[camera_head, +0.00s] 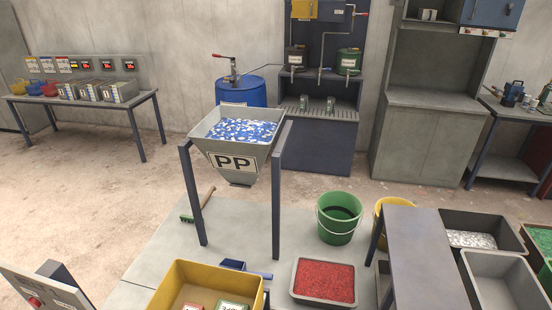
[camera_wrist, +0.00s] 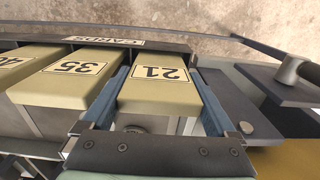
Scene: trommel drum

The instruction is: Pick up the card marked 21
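The card marked 21 (camera_wrist: 158,88) is a thick tan block with a white label, seen in the wrist view. It lies in a dark rack labelled CARDS (camera_wrist: 75,40), at the right end of a row. My gripper (camera_wrist: 160,92) is around it, with one blue finger along its left side and one along its right. The fingers are very close to the card's sides; I cannot tell whether they press on it. The card sits about level with its neighbour. Its underside is hidden. I do not make out this card or my gripper in the head view.
The card marked 35 (camera_wrist: 72,75) is just left of my left finger, with another card (camera_wrist: 15,68) beyond it. Dark metal parts lie close on the right. The head view shows the PP hopper (camera_head: 200,150), a yellow tray (camera_head: 180,275) and a green bucket (camera_head: 338,230).

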